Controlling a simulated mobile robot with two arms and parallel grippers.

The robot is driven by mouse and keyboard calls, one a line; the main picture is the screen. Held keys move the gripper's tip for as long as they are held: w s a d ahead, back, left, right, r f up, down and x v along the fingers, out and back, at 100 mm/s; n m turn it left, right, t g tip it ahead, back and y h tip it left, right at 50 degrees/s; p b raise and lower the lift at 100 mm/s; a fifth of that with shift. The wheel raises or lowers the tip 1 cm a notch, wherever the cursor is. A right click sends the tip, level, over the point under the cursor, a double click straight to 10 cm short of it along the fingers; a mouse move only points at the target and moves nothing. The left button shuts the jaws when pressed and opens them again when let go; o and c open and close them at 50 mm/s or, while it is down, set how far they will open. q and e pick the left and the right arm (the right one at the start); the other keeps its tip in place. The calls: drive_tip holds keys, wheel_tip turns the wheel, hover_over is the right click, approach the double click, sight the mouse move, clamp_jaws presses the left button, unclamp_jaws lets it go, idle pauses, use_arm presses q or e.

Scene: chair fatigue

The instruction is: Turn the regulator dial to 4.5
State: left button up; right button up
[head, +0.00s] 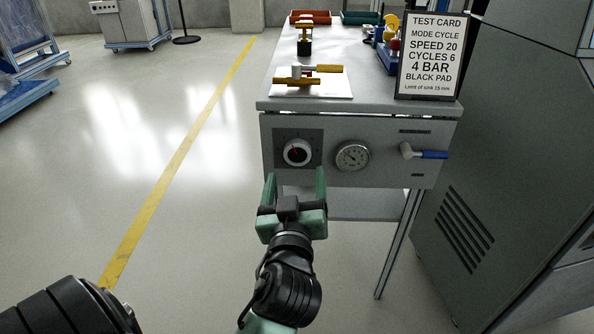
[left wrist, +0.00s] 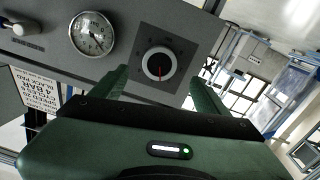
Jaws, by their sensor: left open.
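The regulator dial (head: 297,152) is a round knob with a white ring, dark face and red pointer, on a dark square plate at the left of the bench's front panel. In the head view the pointer tilts to the upper left. The dial also shows in the left wrist view (left wrist: 159,65); scale numbers are too small to read. My left gripper (head: 296,182) is open and empty, with green fingers just in front of and below the dial, apart from it. In the wrist view its fingers (left wrist: 157,88) flank the dial. My right gripper is not seen.
A pressure gauge (head: 352,156) and a blue-handled valve (head: 430,154) sit right of the dial. A test card (head: 431,55) reading 4 BAR stands on the bench, near a yellow-handled clamp on a plate (head: 330,88). A dark cabinet (head: 510,150) stands at right; left floor is open.

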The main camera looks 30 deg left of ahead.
sight(297, 156)
use_arm(q)
drive_tip(key=x, duration=0.7)
drive_tip(key=shift+d, duration=0.1)
drive_tip(key=c, duration=1.4)
